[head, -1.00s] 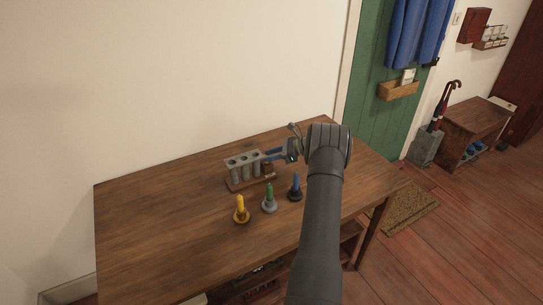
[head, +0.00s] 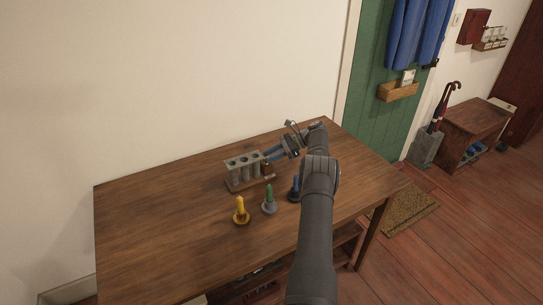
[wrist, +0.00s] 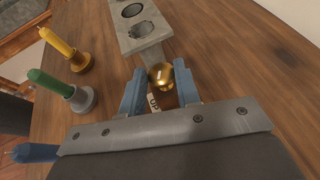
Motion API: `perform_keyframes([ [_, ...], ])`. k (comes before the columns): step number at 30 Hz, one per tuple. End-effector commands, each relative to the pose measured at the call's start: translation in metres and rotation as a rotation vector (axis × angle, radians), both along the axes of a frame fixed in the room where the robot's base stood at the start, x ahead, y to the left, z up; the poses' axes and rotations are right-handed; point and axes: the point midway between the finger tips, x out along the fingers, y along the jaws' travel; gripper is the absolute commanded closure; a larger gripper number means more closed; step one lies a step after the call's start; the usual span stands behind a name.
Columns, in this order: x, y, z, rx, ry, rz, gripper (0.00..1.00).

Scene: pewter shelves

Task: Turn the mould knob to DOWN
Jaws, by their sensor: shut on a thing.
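The mould (head: 243,166) is a grey block with several round holes in its top, standing on a wooden base on the table; it also shows in the wrist view (wrist: 138,42). A round brass knob (wrist: 160,76) sits at the mould's near end, with a pale mark on its face. A small label reading "UP" (wrist: 153,103) shows beside the knob. No DOWN label can be seen. My gripper (head: 271,155) reaches in from the right. Its blue fingers are shut on the knob, one on each side. In the head view the fingers mostly hide the knob.
Yellow (head: 240,207), green (head: 269,197) and blue (head: 295,185) candles stand in holders in front of the mould, the blue one close to my arm. The table's left part (head: 150,210) is clear. A wall stands behind the table.

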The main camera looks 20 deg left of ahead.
Motion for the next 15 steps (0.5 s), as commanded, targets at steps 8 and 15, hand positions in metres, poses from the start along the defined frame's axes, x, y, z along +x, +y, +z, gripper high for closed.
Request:
perform_keyframes([
  [8,0.0005,0.0005,-0.0001,0.001,-0.002,0.038,0.93],
  [15,0.0004,0.0007,0.0004,0.000,0.000,0.051,0.93],
])
